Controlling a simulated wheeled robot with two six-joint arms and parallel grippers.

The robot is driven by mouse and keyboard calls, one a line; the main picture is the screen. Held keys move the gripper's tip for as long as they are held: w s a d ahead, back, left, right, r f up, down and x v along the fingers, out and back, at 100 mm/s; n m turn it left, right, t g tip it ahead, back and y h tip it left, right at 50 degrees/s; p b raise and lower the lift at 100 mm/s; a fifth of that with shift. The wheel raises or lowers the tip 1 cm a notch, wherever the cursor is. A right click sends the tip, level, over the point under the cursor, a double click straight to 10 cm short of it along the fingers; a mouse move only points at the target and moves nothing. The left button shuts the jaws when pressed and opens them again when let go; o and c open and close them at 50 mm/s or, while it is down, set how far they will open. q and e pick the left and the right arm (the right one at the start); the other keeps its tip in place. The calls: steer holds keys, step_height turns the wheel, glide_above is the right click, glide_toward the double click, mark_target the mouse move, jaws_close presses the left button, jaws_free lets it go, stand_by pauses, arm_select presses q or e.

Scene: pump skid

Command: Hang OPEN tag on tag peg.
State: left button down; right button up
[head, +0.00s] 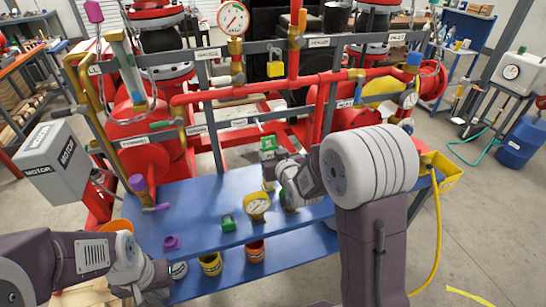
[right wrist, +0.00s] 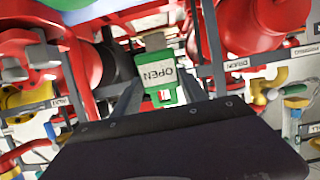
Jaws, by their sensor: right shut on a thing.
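My right gripper (right wrist: 163,98) is shut on the green-framed OPEN tag (right wrist: 158,73). In the right wrist view the tag's white face shows, with its word upside down, between the two fingers. In the head view the tag (head: 268,143) is held up above the blue bench, in front of the red pipes; my right arm covers part of the area beside it. I cannot pick out the tag peg for certain among the labelled rail fittings. My left gripper (head: 156,278) is low at the left, by the bench's front edge, and its fingers are too unclear to judge.
The blue bench (head: 195,195) carries a green padlock-like piece (head: 228,223), a purple block (head: 171,242) and a gauge (head: 257,205). Yellow and orange cups stand on its lower shelf. The grey rail (head: 340,39) holds a yellow padlock (head: 275,69). Red pipes crowd the space behind.

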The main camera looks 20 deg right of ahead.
mark_target(271, 151)
steer(key=x, duration=0.3)
steer(key=shift+w+d+r, duration=0.1)
steer(key=shift+w, duration=0.1)
steer(key=shift+w+r+p, duration=0.1)
steer(key=shift+w+p, duration=0.2)
steer(key=shift+w, duration=0.3)
arm_select(q)
steer(key=shift+w+r, duration=0.3)
arm_select(e)
steer(key=shift+w, duration=0.35)
arm_select(q)
steer(key=shift+f, duration=0.2)
arm_select(e)
steer(key=shift+s, duration=0.1)
steer(key=shift+w, duration=0.65)
